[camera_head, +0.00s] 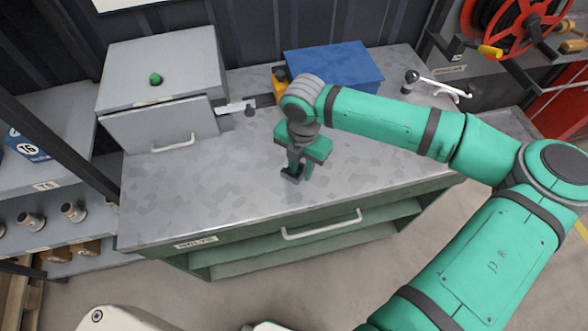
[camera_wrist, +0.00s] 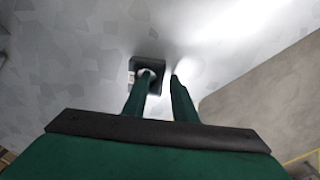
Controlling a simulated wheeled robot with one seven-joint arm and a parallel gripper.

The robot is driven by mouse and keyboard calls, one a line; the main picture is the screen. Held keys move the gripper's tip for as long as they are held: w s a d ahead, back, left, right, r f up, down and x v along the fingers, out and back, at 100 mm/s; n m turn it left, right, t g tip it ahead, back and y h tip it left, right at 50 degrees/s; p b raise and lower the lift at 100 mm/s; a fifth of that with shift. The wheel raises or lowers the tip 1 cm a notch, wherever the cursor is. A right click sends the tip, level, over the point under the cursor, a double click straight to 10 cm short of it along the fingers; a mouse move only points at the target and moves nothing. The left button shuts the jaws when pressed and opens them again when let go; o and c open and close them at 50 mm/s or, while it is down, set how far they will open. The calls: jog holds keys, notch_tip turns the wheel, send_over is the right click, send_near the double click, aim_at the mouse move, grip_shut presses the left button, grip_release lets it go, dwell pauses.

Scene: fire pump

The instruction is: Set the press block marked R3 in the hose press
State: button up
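My gripper (camera_head: 301,172) points down over the grey bench top, with its two green fingers apart. A small dark block (camera_head: 291,175) is at the fingertips, slightly left of their middle. In the wrist view the dark block (camera_wrist: 155,63) has a pale round centre and a small white label on its left side. The label is too small to read. The left finger overlaps the block, and the right finger is beside it with a gap; nothing shows gripped between them. A grey box (camera_head: 165,68) with a green button and a handled front panel, possibly the hose press, stands at left.
A blue box (camera_head: 335,65) and a yellow item (camera_head: 279,82) stand at the back of the bench. A white-handled lever (camera_head: 437,86) is at back right, near a red reel (camera_head: 508,28). The bench front left of my gripper is clear. A drawer handle (camera_head: 322,226) sticks out below.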

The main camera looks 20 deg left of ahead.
grip_shut()
jog(key=shift+r, duration=0.15)
jog(key=shift+w+r, duration=0.1)
jog(key=shift+r, duration=0.4)
jog(key=s+d+r, duration=0.3)
jog(key=s+r, duration=0.8)
jog(key=s, duration=0.3)
jog(key=shift+d+r, duration=0.15)
jog(key=shift+r, duration=0.2)
